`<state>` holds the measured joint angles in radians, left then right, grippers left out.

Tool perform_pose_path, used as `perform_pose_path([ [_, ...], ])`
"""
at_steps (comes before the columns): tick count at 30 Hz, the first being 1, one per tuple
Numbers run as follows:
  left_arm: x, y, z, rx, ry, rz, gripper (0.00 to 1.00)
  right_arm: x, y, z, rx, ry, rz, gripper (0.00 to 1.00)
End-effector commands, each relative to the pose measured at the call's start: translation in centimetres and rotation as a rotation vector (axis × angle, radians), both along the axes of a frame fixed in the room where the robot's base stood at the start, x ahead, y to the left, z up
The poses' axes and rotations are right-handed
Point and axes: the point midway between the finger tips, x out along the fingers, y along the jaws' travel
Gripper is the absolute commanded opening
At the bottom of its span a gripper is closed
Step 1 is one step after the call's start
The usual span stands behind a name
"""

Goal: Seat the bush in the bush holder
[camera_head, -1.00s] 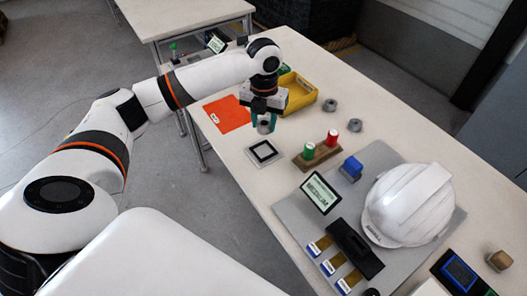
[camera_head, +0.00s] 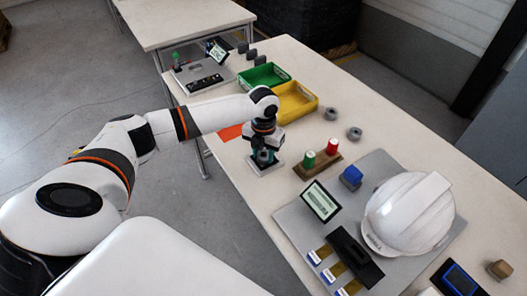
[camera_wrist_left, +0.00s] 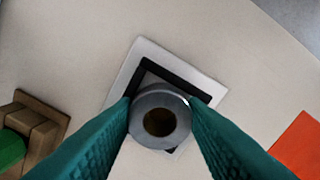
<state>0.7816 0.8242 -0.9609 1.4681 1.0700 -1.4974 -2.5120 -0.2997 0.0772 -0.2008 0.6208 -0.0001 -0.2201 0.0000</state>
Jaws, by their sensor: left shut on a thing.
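The bush (camera_wrist_left: 160,97), a grey ring with a dark hole, is between the teal fingers of my left gripper (camera_head: 264,158) in the left wrist view. The gripper is shut on its sides. The bush holder (camera_wrist_left: 134,68) is a white square plate with a black square frame, lying on the table. In the head view the holder (camera_head: 253,168) is directly under my left gripper and largely hidden by it. In the left wrist view the bush covers the holder's lower part. I cannot tell whether the bush touches it. My right gripper is not in view.
Two grey rings (camera_head: 331,114) (camera_head: 354,134) lie free on the table. A wooden block (camera_head: 317,167) with green and red cylinders stands to the right of the holder. Yellow (camera_head: 297,103) and green (camera_head: 264,77) bins are behind. A white helmet (camera_head: 408,213) sits on a grey mat.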

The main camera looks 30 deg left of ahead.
Motion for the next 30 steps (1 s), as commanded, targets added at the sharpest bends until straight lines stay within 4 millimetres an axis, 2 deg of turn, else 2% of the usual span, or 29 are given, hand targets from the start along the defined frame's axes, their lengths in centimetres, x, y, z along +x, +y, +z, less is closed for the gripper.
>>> perform_pose_path([
  [5, 0.0, 0.0, 0.0, 0.0, 0.0, 0.0, 0.1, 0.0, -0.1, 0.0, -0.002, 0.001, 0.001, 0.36],
  [19, -0.2, -0.1, -1.5, 0.0, 0.007, 0.001, 0.1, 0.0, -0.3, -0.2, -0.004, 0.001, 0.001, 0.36],
  [20, -0.3, -0.1, -1.6, 0.0, 0.009, 0.001, 0.4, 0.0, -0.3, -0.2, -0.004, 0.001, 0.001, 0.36],
  [23, -0.3, -0.1, -1.7, 0.0, 0.011, 0.0, 0.57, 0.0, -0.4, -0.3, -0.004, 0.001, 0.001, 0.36],
  [24, -0.3, -0.2, -1.8, 0.0, 0.011, 0.0, 0.6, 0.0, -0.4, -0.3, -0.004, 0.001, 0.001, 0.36],
  [30, -0.3, -0.4, -1.8, -0.005, 0.01, -0.002, 0.6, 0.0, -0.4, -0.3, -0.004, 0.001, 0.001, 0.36],
])
